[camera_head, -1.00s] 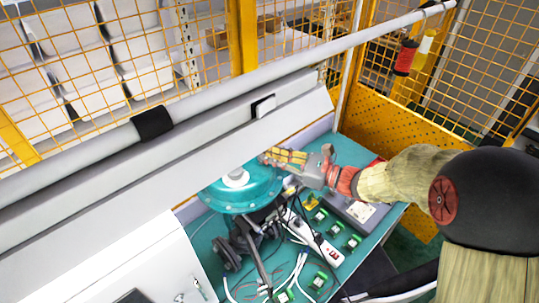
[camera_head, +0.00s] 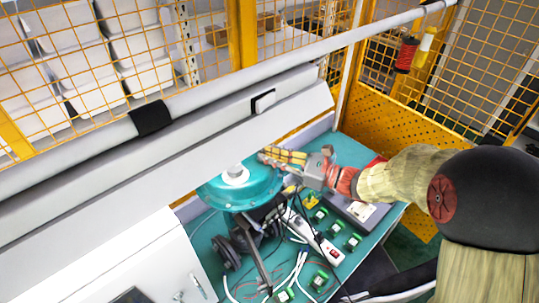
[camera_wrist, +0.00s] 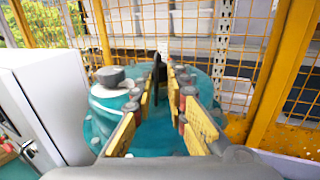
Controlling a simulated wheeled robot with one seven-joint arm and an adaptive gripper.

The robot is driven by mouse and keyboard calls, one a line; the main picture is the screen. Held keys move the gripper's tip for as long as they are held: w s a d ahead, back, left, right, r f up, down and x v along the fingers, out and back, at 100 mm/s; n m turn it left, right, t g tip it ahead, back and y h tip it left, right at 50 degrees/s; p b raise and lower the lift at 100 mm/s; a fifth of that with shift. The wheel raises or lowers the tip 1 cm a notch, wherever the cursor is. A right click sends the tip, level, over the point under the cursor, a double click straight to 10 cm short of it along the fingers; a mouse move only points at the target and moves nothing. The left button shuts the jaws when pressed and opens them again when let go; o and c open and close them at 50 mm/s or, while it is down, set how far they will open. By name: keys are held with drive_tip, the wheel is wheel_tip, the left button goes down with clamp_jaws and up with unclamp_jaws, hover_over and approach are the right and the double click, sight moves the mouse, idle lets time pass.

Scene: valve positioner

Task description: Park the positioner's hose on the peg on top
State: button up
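The positioner is a teal, round-topped body (camera_head: 250,196) on the bench, with a pale peg (camera_head: 236,173) standing on its top. In the wrist view its teal body (camera_wrist: 107,100) fills the middle, and a grey-capped knob (camera_wrist: 111,76) rises beside the left finger. My gripper (camera_head: 268,156) hovers just right of and behind the peg. In the wrist view its yellow fingers (camera_wrist: 165,75) stand apart.
A white power strip (camera_head: 318,240), green blocks (camera_head: 354,241) and loose cables crowd the teal bench (camera_head: 352,152). A white cabinet (camera_head: 160,262) stands at left front.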

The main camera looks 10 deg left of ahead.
drive_tip(key=o, duration=0.5)
drive_tip(key=shift+o, duration=0.2)
drive_tip(key=v, duration=1.2)
